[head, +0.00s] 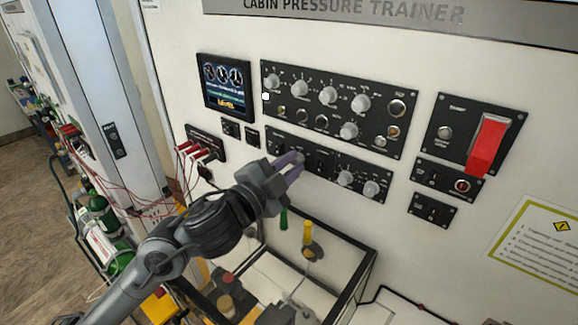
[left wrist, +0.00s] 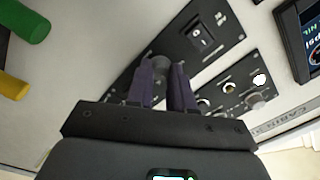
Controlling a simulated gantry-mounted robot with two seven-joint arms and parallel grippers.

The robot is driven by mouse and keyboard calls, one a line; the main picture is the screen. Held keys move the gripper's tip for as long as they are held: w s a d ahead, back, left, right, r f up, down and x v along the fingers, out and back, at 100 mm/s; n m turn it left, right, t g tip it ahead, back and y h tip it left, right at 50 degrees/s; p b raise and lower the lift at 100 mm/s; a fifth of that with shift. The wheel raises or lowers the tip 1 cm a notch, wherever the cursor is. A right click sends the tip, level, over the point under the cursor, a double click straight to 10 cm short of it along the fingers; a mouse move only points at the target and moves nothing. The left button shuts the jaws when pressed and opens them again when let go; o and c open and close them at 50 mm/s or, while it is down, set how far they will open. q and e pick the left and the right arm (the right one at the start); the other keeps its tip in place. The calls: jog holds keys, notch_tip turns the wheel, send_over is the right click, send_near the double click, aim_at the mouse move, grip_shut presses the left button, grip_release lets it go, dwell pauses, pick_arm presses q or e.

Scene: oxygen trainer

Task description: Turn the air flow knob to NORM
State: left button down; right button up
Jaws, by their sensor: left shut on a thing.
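My left gripper (head: 290,165) reaches up to the left part of the lower black panel (head: 330,187) on the trainer's wall. In the left wrist view its two purple-grey fingers (left wrist: 162,80) are closed around a round grey knob (left wrist: 160,64) on that panel. In the head view the fingers hide this knob. The lettering around it is too small and covered to read, so its setting cannot be told. My right gripper is not in view.
The upper panel (head: 330,121) carries several silver knobs. A small screen (head: 225,87) is at its left. A red switch cover (head: 488,146) sticks out on the right. An open black-framed box (head: 367,270) with yellow and green handles stands below the panels.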

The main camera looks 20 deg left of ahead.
pick_arm(q)
jog(key=c, duration=1)
grip_release()
jog(key=shift+s, duration=0.1)
jog(key=shift+s+a, duration=0.15)
jog(key=shift+s, duration=0.15)
jog(key=v, duration=1)
